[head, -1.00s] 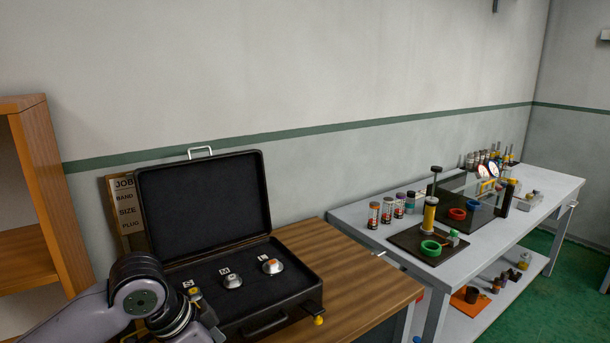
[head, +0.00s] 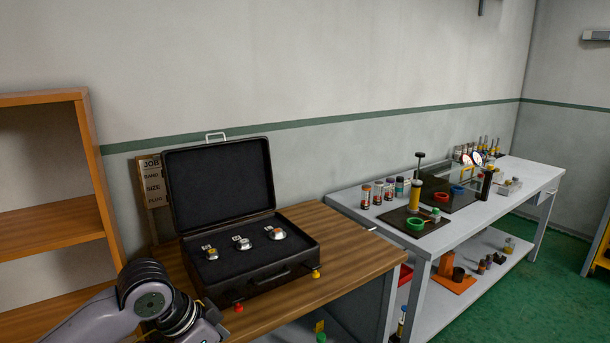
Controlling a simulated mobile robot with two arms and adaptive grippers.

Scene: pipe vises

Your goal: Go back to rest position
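My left arm comes in at the bottom left of the head view, in front of the wooden table (head: 345,238). Its gripper is cut off by the bottom edge, so its fingers do not show. My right arm and gripper are not in view. An open black case (head: 262,262) stands on the wooden table, with three metal plugs in it: a left one (head: 211,254), a middle one (head: 245,244) and a right one (head: 277,233).
A job board (head: 150,182) leans behind the case. A wooden shelf (head: 92,160) stands at the left. A grey workbench (head: 465,225) at the right holds a black mat with a green ring (head: 414,224), a yellow cylinder and several small jars. Green floor is clear at the right.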

